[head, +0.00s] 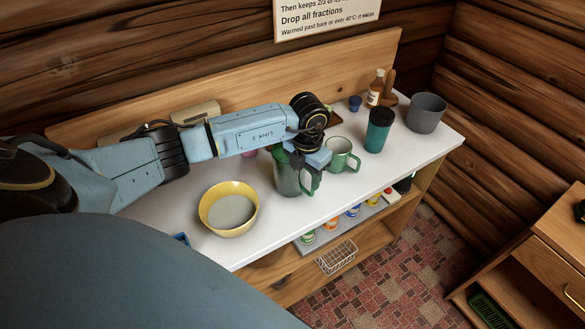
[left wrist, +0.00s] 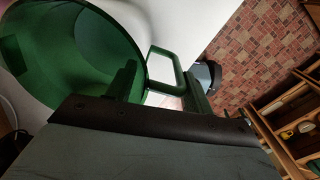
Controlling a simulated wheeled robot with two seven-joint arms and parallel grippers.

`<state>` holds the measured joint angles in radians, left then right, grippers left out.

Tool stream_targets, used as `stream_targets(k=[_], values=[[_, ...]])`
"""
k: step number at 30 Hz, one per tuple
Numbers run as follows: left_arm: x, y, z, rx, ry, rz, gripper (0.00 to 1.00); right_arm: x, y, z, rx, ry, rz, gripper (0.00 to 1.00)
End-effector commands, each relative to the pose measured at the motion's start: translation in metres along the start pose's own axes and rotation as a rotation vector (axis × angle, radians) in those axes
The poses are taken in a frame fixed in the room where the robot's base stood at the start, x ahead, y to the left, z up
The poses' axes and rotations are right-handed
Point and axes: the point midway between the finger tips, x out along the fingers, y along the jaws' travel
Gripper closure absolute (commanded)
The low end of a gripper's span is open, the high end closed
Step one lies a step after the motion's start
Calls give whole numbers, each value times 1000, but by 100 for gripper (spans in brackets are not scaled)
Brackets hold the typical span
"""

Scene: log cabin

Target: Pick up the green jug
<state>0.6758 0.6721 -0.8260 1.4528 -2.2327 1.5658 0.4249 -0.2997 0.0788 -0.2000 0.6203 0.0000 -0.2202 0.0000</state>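The green jug (head: 287,180) stands upright on the white counter, with its handle on the right side in the head view. My left gripper (head: 310,168) is at the jug's upper right, by the handle, and hides part of the rim. In the left wrist view the jug (left wrist: 75,50) fills the upper left, with its open mouth showing. Its handle (left wrist: 178,66) lies between the two spread fingers of my left gripper (left wrist: 160,78). The fingers look apart, not closed on the handle. My right gripper is not in view.
A pale green-rimmed mug (head: 342,156) stands close right of the jug, and a yellow bowl (head: 229,207) to its left. A dark green tumbler (head: 378,131), grey pot (head: 426,113) and brown bottle (head: 375,90) stand farther right. The counter's front edge is near the jug.

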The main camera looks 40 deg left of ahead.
Motion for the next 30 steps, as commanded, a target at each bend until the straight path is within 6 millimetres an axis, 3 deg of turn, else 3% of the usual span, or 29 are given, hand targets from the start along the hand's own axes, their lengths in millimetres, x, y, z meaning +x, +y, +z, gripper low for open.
stream_targets(k=[1,9,22,30], values=[[0,0,0,0,0,-1,65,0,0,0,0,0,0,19],[0,0,0,0,1,-1,100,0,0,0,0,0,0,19],[-3,0,1,-1,-1,0,100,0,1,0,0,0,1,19],[-18,0,2,-1,-5,-1,100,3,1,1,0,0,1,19]])
